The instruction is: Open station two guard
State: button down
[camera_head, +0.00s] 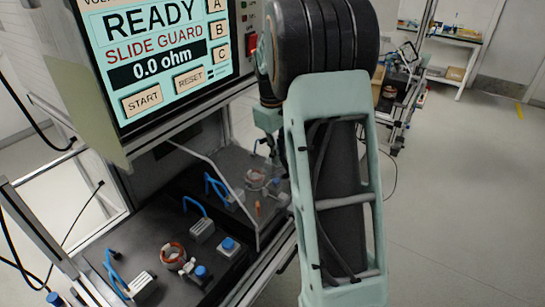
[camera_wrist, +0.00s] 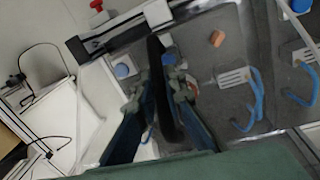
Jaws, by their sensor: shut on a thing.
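The station two guard (camera_head: 228,190) shows in the head view as a clear panel with a pale edge, standing between the two fixtures on the dark bench. My gripper (camera_head: 274,152) is at the right fixture, partly hidden behind my arm. In the wrist view my gripper (camera_wrist: 160,92) has its two fingers on either side of a dark upright bar (camera_wrist: 157,65), which looks like the guard's handle. The fingers are closed on it. The far end of the bar and its joint to the guard are hard to make out.
The screen (camera_head: 155,60) reads READY, SLIDE GUARD and 0.0 ohm. The left fixture holds a copper-coloured ring (camera_head: 172,254), with blue clamp handles (camera_head: 113,270) and a blue button (camera_head: 228,243) nearby. Open floor (camera_head: 455,180) lies to the right.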

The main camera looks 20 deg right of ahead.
jog(key=shift+w+d+r, duration=0.15)
jog(key=shift+w+d, duration=0.1)
jog(key=shift+d, duration=0.1)
jog(key=c, duration=2.3)
grip_release()
jog(key=shift+d, duration=0.1)
jog(key=shift+o, duration=0.2)
notch_tip(320, 180, up, 12)
jog(key=a, duration=0.1)
jog(key=shift+s+a, duration=0.3)
jog(key=shift+s, duration=0.05)
